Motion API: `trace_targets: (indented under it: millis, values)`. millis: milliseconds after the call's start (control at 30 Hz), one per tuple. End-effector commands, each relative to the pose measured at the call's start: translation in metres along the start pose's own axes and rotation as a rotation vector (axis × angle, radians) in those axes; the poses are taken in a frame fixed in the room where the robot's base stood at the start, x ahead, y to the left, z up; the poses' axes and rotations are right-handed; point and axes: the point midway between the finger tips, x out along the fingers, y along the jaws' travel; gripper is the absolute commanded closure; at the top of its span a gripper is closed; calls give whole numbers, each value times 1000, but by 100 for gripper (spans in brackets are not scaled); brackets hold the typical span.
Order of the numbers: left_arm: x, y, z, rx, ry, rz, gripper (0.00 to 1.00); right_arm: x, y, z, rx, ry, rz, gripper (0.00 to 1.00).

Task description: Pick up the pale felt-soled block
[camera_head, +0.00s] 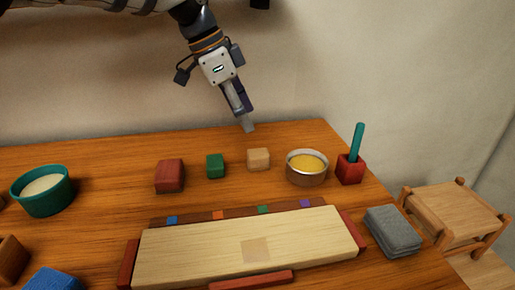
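A pale wooden block (258,158) stands on the table near its far edge, between a green block (215,166) and a round bowl of yellow contents (307,168). Its underside is hidden, so I cannot see a felt sole. My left gripper (248,126) points down from above, a little beyond and left of the pale block and apart from it. It shows nearly edge-on, so its finger opening cannot be made out. Nothing shows held in it. My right gripper is not in view.
A dark red block (169,176) stands left of the green one. A red holder (350,169) with an upright teal stick is at right. A long pale board (190,250) lies in front, with grey cloths (393,231) beside it. A teal bowl (42,190) is at left.

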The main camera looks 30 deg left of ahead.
Motion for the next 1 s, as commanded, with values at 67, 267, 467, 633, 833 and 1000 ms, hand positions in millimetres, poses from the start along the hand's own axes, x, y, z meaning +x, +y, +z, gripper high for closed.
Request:
trace_targets:
  millis: [67,267,467,633,833,1000]
  values:
    - [24,1,2,-2,-7,10,43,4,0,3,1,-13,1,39]
    - [58,0,3,-2,-5,6,43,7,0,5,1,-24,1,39]
    - [92,-7,12,-4,-6,8,43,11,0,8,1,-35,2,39]
    - [111,-7,10,-1,-3,4,43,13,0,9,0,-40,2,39]
    - [111,-7,10,-1,-1,1,43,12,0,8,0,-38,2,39]
    - [111,-7,10,-1,-2,2,82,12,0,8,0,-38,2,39]
